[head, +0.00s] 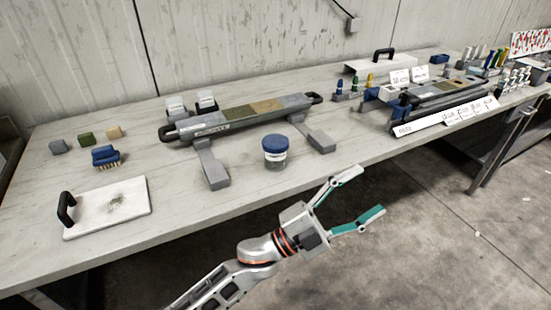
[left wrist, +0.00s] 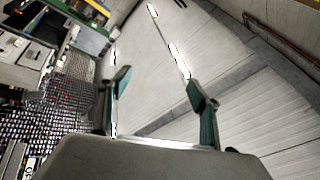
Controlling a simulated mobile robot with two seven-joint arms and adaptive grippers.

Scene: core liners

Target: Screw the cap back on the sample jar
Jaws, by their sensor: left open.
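The sample jar (head: 275,158) stands upright near the front edge of the bench in the head view. It has a clear body with a white label and dark contents low inside. The blue cap (head: 275,144) sits on top of the jar; I cannot tell how tightly. My left gripper (head: 372,193) is open and empty, in front of the bench edge, to the right of the jar and apart from it. In the left wrist view its two teal-padded fingers (left wrist: 160,90) are spread with nothing between them. My right gripper is in neither view.
A long core tray (head: 240,113) on grey supports lies behind the jar. A white board with a black handle (head: 125,205) and a blue brush (head: 106,157) lie at the left. Labelled trays (head: 445,118) and bottles stand at the right.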

